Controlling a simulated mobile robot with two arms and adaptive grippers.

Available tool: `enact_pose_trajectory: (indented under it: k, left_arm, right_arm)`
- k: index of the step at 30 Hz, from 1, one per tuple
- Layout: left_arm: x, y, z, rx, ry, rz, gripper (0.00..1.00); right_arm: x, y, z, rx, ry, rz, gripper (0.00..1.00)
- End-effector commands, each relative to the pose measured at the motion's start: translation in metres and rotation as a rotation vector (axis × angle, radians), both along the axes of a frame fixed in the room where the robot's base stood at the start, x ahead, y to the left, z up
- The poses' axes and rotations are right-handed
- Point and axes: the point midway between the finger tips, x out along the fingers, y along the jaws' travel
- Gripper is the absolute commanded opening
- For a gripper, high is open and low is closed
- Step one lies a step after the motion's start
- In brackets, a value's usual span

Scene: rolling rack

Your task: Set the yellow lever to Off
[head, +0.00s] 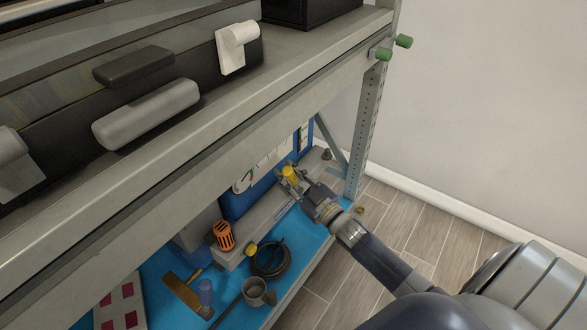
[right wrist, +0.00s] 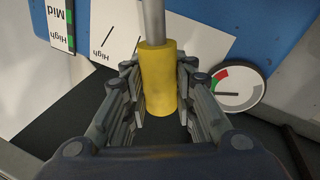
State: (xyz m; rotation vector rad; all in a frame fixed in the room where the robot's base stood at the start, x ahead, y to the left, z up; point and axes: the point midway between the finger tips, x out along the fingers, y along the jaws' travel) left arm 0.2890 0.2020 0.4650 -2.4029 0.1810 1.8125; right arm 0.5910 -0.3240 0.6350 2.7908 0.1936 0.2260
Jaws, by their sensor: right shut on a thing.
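The yellow lever (head: 290,174) is on the lower shelf of the rack, in front of a blue and white panel. In the right wrist view its yellow grip (right wrist: 158,80) is a cylinder on a grey metal rod. My right gripper (head: 297,186) is shut on the yellow grip, with a finger on each side of it in the right wrist view (right wrist: 159,108). Labels reading "Mid" and "High" (right wrist: 66,20) show on the panel at the upper left of that view. An "Off" label cannot be made out. My left gripper is not in view.
A dial gauge (right wrist: 238,87) with red and green marks is right of the lever.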

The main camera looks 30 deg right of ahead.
Motion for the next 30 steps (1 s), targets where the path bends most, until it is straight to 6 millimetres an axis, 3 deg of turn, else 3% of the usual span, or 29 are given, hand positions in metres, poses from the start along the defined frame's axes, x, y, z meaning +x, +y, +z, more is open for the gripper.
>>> enact_pose_trajectory:
  k: [10,26,27,30]
  left_arm:
    - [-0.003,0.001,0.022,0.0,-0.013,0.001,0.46]
    - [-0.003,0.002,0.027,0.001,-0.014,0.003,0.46]
    - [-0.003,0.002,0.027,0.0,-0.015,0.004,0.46]
    - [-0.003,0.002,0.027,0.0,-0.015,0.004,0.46]
  right_arm:
    - [-0.006,0.014,-0.008,-0.141,-0.057,0.001,0.0]
    - [-0.008,0.017,-0.01,-0.175,-0.068,0.003,0.0]
    - [-0.008,0.017,-0.01,-0.175,-0.068,0.003,0.27]
    - [-0.008,0.017,-0.01,-0.174,-0.067,0.002,0.46]
